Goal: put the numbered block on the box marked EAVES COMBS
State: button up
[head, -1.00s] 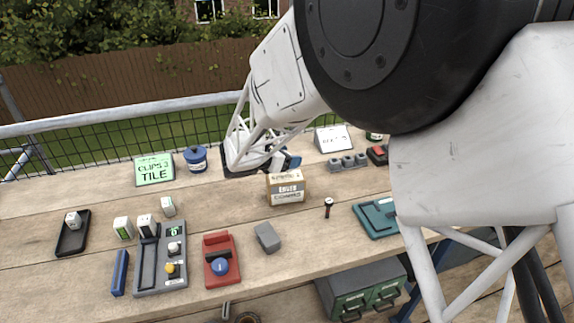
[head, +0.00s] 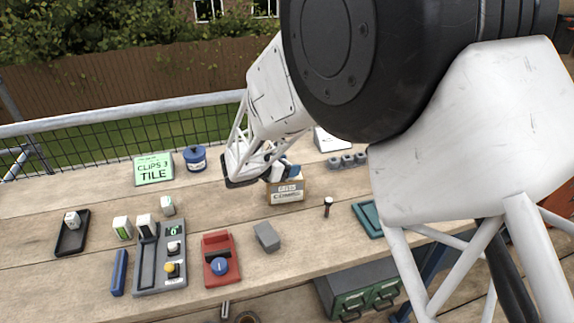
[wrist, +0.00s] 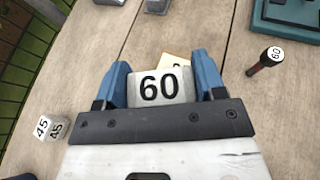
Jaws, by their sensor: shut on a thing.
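My gripper (head: 284,173) is over the back edge of a small cardboard box (head: 287,196), whose label is partly covered in the head view; COMBS can be read. In the wrist view my gripper (wrist: 162,82) has its two blue fingers shut on a white block (wrist: 162,88) that reads 60. A pale corner of the box (wrist: 176,61) shows just beyond the block, and the rest is hidden. I cannot tell whether the block touches the box.
A white 45 block (wrist: 47,128) lies left in the wrist view. A green sign (head: 154,170) and blue tin (head: 195,158) stand at back left.

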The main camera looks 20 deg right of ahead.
jog(key=shift+f, duration=0.15)
jog(key=o, duration=0.9)
jog(key=shift+s+a+r, duration=0.1)
jog(key=shift+a+r, duration=0.25)
jog(key=shift+v, duration=5.6)
